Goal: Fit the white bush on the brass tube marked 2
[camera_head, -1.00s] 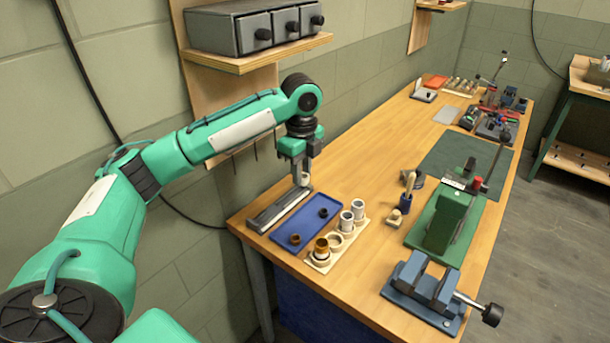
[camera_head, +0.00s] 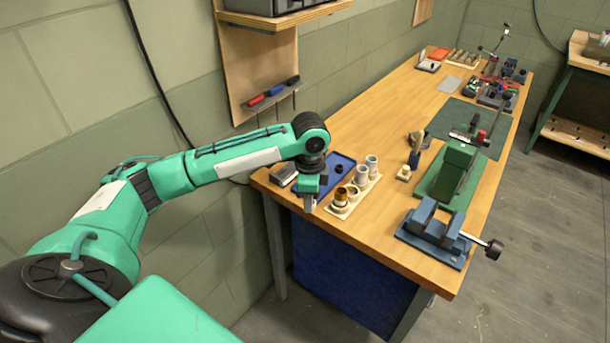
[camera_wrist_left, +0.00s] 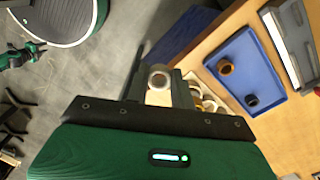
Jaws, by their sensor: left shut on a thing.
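My left gripper (camera_head: 309,204) hangs fingers-down at the table's front left edge, left of the cream holder (camera_head: 337,210). In the left wrist view it is shut on a pale ring-shaped piece (camera_wrist_left: 159,78), which looks like the white bush; the head view barely shows it. The holder carries a brass-coloured tube (camera_head: 341,196), a pale ring (camera_head: 352,188) and two pale upright tubes (camera_head: 362,174) (camera_head: 371,164). I cannot read any number on the tubes. In the left wrist view the holder is partly hidden behind my gripper. My right gripper is not in view.
A blue tray (camera_head: 342,162) with a brown ring (camera_wrist_left: 225,67) and a dark ring (camera_wrist_left: 251,101) lies beside the holder. A grey block (camera_head: 284,175) is left of it. A blue vise (camera_head: 435,238) and a green press (camera_head: 456,170) stand to the right. Table between is mostly clear.

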